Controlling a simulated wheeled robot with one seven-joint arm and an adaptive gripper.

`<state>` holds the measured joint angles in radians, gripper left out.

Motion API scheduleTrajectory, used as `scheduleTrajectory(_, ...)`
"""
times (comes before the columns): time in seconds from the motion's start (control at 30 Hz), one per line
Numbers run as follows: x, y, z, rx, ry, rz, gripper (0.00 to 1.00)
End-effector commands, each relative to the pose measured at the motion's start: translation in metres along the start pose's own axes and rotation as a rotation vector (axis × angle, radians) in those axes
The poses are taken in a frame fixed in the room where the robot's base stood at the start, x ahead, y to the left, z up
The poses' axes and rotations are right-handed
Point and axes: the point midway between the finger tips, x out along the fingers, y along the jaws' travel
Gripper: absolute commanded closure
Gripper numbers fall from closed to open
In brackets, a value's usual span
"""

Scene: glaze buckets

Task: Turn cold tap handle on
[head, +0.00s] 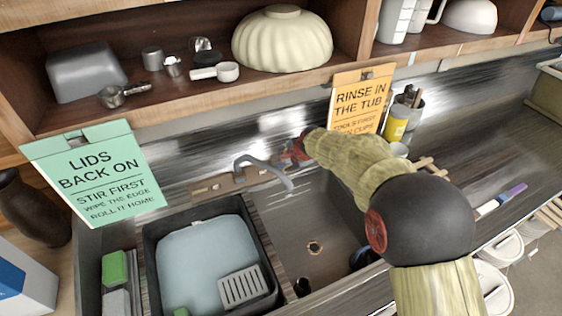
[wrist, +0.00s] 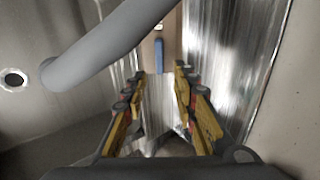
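The tap stands on a wooden plate (head: 215,186) behind the sink, with a curved grey spout (head: 268,165). In the wrist view the spout (wrist: 105,45) crosses the upper left. A blue tap handle (wrist: 159,55) shows beyond my fingertips, in line with the gap between them; I take it for the cold one. I cannot make out this handle clearly in the head view. My gripper (wrist: 156,88) is open, its two fingers apart with nothing held between them. In the head view my gripper (head: 299,148) is small, beside the tap's right end and partly hidden by my arm.
The sink (head: 290,215) has a drain (head: 315,247) and a grey tub (head: 150,250) with a pale blue basin at its left. A green sign (head: 100,170) and an orange sign (head: 360,95) hang from the shelf edge. Cups (head: 398,125) stand behind my arm.

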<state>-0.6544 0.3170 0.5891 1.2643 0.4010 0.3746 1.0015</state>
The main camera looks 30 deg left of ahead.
Motion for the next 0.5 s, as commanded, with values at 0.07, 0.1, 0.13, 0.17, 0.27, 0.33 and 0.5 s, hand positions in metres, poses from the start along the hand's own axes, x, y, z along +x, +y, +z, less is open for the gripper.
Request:
scheduleTrajectory(0.07, 0.012, 0.002, 0.000, 0.000, 0.000, 0.002, 0.72)
scheduleTrajectory(0.1, 0.018, 0.003, 0.000, 0.000, -0.001, 0.003, 0.72)
scheduleTrajectory(0.13, 0.023, 0.003, 0.000, 0.000, -0.001, 0.003, 0.72)
scheduleTrajectory(0.17, 0.028, 0.002, 0.000, 0.000, -0.001, 0.002, 0.72)
scheduleTrajectory(0.27, 0.043, 0.002, 0.000, -0.001, -0.001, 0.002, 0.72)
scheduleTrajectory(0.33, 0.053, 0.002, 0.000, -0.001, -0.001, 0.002, 0.72)
scheduleTrajectory(0.5, 0.067, 0.001, 0.000, -0.002, 0.000, 0.001, 0.72)
